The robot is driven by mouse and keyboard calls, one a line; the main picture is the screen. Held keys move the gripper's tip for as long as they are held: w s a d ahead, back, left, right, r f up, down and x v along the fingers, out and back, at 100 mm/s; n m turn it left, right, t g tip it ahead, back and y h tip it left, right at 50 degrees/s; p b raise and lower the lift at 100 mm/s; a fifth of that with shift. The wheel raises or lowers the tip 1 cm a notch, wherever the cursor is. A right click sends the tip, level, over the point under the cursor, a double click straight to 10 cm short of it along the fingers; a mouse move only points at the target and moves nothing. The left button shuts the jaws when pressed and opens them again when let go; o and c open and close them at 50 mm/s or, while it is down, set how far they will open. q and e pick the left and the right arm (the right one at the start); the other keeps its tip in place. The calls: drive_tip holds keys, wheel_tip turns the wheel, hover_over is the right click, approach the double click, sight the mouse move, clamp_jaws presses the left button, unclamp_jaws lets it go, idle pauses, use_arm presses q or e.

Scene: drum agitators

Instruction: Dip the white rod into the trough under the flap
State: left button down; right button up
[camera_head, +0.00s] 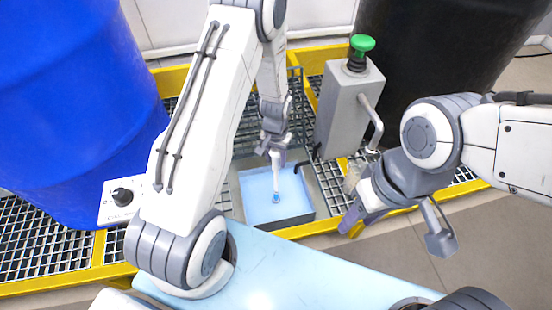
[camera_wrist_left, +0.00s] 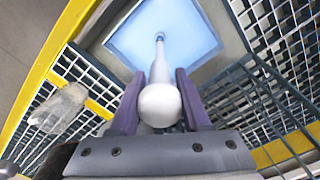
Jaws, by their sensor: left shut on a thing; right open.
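My left gripper (camera_head: 276,156) is shut on the white rod (camera_head: 276,176) and holds it pointing down over the trough (camera_head: 310,212). The rod's lower tip looks bluish and appears to be at the pale blue liquid; its exact depth is hard to tell. In the left wrist view the rod (camera_wrist_left: 160,104) lies between the two fingers (camera_wrist_left: 157,85), with its rounded end near the camera and its far tip over the blue liquid (camera_wrist_left: 190,35). A dark grid flap (camera_head: 297,100) stands raised behind the trough. My right gripper (camera_head: 400,225) is open and empty, right of the trough.
A grey box (camera_head: 347,105) with a green button (camera_head: 362,43) stands right of the trough. A pale glove-like thing (camera_head: 353,177) lies beside it. A blue drum (camera_head: 75,100) is at left, a black drum (camera_head: 440,50) at right. Yellow-edged grating surrounds the trough.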

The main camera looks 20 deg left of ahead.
use_arm(q)
wheel_tip(320, 180, up, 19)
drive_tip(key=p, duration=1.6)
drive_tip(key=shift+f, duration=0.2)
use_arm(e)
wheel_tip(320, 180, up, 17)
use_arm(q)
drive_tip(key=shift+d, duration=0.1)
use_arm(e)
drive_tip(key=shift+s, duration=0.1)
